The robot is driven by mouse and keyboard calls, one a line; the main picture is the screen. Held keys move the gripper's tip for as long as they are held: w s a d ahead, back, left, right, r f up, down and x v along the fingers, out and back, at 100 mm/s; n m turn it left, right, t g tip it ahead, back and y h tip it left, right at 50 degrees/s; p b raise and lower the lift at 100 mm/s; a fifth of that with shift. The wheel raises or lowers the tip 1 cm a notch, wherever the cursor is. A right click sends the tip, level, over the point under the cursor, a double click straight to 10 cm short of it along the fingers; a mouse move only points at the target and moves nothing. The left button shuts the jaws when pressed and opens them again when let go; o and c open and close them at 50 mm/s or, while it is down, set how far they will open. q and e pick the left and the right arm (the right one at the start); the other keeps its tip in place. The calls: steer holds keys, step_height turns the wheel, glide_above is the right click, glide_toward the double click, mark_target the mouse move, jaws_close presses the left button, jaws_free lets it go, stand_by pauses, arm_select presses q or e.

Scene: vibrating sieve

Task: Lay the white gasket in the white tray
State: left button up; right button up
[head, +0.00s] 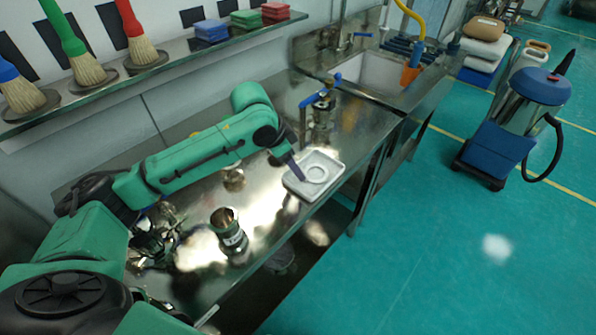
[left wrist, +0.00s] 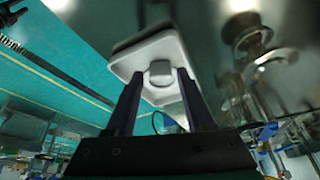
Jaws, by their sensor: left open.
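The white tray (head: 309,196) lies on the steel bench near its front edge. The white gasket (head: 317,173) shows as a pale ring lying inside the tray. My left gripper (head: 299,176) reaches down over the tray's left side, next to the gasket. In the left wrist view, the two dark fingers of my left gripper (left wrist: 160,82) are spread apart, with the white tray (left wrist: 128,64) beyond them. A pale round shape shows between the fingertips; whether the fingers touch it cannot be told. My right gripper is not in view.
A metal cup-like part (head: 230,232) stands on the bench nearer me. A valve fitting with a blue handle (head: 321,103) stands behind the tray. A sink (head: 368,78) is at the back right. A shelf with brushes (head: 85,65) runs above the bench.

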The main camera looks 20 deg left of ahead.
arm_select(q)
steer(key=v, duration=0.9)
steer(key=shift+f, duration=0.1)
